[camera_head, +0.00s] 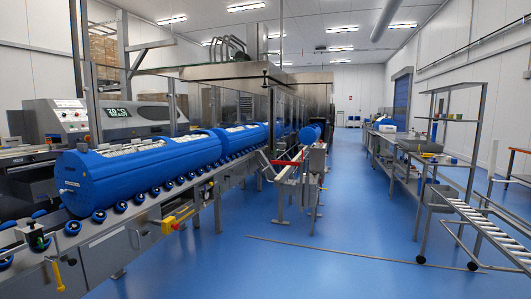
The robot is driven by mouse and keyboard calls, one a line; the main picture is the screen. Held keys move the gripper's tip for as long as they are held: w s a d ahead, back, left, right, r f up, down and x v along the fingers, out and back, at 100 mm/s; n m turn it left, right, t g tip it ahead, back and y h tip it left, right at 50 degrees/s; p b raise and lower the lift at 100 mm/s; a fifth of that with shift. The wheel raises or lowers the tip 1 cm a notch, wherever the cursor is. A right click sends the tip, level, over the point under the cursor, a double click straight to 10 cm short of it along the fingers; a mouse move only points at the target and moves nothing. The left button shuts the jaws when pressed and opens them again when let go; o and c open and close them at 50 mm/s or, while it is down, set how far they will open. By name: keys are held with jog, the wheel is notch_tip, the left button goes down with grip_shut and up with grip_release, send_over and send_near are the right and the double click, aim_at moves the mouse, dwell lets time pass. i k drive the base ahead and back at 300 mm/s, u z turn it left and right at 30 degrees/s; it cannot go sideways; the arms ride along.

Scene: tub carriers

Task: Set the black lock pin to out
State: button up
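I cannot pick out the black lock pin with certainty at this distance. A small dark upright fitting (36,237) with a green part stands at the near left end of the roller conveyor; I cannot tell if it is the pin or how it is set. A yellow handle (56,274) hangs on the conveyor's side below it. A long blue tub carrier (140,174) lies on the blue rollers, with a second blue carrier (242,138) behind it. My gripper is not in view.
A yellow and red fitting (176,219) sticks out from the conveyor's side. A steel stand with a red bar (287,163) is near the middle. A wheeled rack (445,185) with a sloping roller section stands right. Blue floor (340,215) between is open, with a thin rod (335,252) across it.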

aim_at(72, 261)
jog(key=u, duration=1.65)
